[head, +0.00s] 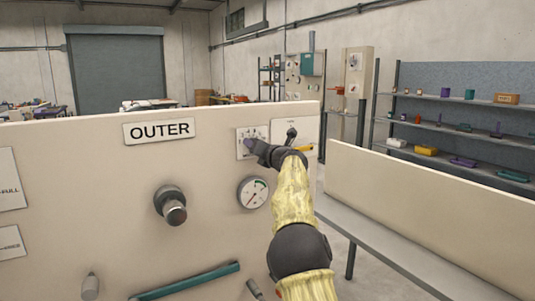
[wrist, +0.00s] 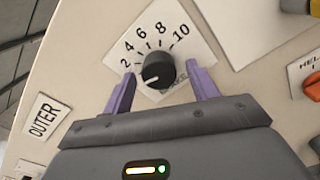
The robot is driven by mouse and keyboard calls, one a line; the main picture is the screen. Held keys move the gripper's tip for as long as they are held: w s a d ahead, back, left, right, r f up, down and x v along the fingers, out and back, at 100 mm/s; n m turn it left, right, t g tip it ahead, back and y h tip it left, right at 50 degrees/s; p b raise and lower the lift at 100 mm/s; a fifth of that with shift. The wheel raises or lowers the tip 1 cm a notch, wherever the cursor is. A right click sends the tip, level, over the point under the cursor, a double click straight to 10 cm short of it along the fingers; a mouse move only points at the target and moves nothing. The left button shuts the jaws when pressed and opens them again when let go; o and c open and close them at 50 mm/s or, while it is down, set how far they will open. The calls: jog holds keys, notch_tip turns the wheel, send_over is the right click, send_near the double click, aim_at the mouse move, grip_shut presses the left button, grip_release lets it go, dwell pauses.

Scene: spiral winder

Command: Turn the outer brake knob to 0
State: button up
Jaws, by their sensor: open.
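The outer brake knob (wrist: 158,71) is black and round, with a pale pointer mark toward its lower left. It sits on a white dial plate (wrist: 181,28) numbered 2 to 10; any 0 mark is not readable. In the head view the dial plate (head: 243,132) is on the cream panel, right of the OUTER sign, and my gripper mostly hides the knob. My gripper (wrist: 160,74) is open, with one purple finger on each side of the knob. I cannot tell whether either finger touches it. In the head view my gripper (head: 254,147) is at the plate.
A round gauge (head: 253,193) is just below the dial. A dark lever (head: 291,135) is close to its right. A large dark knob (head: 171,206) protrudes at left, above a teal bar (head: 187,281). An orange knob (wrist: 313,88) is at the wrist view's right edge.

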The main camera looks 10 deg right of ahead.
jog(key=b+v, duration=0.6)
jog(key=v, duration=1.1)
jog(key=s+d+f+m+g+h, duration=0.15)
jog(key=s+f+m+h, duration=0.3)
jog(key=f+m, duration=0.65)
jog(key=s+d+f+m+g+h, duration=0.1)
jog(key=s+f+m+g+h, duration=0.3)
jog(key=f+m, duration=0.7)
jog(key=s+a+f+m+g+y, duration=0.1)
jog(key=s+a+f+m+g, duration=0.25)
jog(key=s+f, duration=0.4)
jog(key=s+a+f+m+g+y, duration=0.15)
jog(key=s+f+m, duration=0.3)
jog(key=s, duration=0.55)
jog(key=s+a+f+m+g, duration=0.35)
jog(key=s+f, duration=0.25)
jog(key=s, duration=0.2)
notch_tip(320, 180, up, 19)
jog(key=p, duration=1.9)
jog(key=shift+s+d+r+g+p, duration=0.2)
jog(key=shift+s+d+g+p, duration=0.1)
jog(key=shift+s+p, duration=0.1)
